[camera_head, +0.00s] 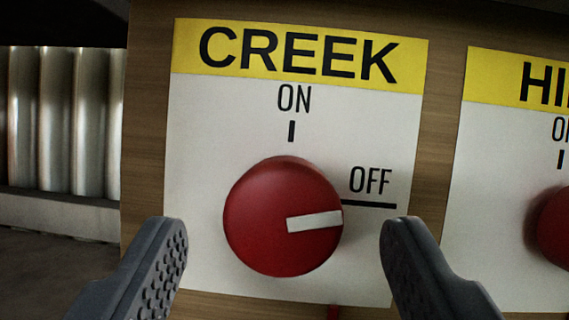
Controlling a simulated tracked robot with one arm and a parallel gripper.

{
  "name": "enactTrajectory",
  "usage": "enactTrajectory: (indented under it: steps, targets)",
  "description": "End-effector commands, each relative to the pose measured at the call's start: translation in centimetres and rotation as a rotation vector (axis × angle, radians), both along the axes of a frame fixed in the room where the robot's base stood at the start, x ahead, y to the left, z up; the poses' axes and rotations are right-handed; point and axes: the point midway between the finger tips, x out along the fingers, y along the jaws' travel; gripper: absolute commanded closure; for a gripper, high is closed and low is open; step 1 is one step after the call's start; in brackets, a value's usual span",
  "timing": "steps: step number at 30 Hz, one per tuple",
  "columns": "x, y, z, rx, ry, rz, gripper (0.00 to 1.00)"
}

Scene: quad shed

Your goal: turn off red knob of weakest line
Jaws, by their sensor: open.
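A red round knob (265,225) sits on a white plate (200,150) under a yellow label reading CREEK (300,54). Its white pointer aims right, close to the black OFF line (368,204) and away from the ON mark (291,131) above the knob. My gripper (284,235) is open, with one finger to the left of the knob and one to the right. Both fingers appear apart from it. A second red knob (555,228) is cut off at the right edge, under a yellow label starting HI (545,84); its pointer is not in view.
The plates are fixed to a wooden board (446,130). Upright corrugated metal (65,120) stands left of the board, above a pale ledge (60,218).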

Motion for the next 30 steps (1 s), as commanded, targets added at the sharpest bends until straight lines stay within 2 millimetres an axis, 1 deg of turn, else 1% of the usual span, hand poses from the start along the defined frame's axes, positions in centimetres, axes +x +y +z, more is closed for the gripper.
enactTrajectory:
  steps: [3, 9, 15, 22, 23, 24, 26, 27, 28, 30]
  targets:
    - [1.2, 0.0, 0.4, 0.001, 0.001, 0.000, 0.41]
    - [2.4, 0.1, 1.2, 0.001, -0.004, 0.000, 0.41]
    - [2.9, 0.1, 1.2, 0.000, 0.001, 0.001, 0.41]
    - [2.9, 0.1, 1.3, 0.000, 0.001, 0.001, 0.41]
    - [2.9, 0.1, 1.3, 0.000, 0.001, 0.001, 0.43]
    - [2.9, 0.2, 1.3, 0.000, 0.000, 0.001, 0.55]
    - [2.9, 0.2, 1.3, 0.000, 0.000, 0.001, 0.71]
    - [2.9, 0.2, 1.3, -0.001, 0.000, 0.002, 0.82]
    - [2.9, 0.2, 1.3, -0.001, 0.000, 0.002, 0.85]
    - [2.9, 0.2, 1.3, 0.000, 0.000, 0.002, 0.85]
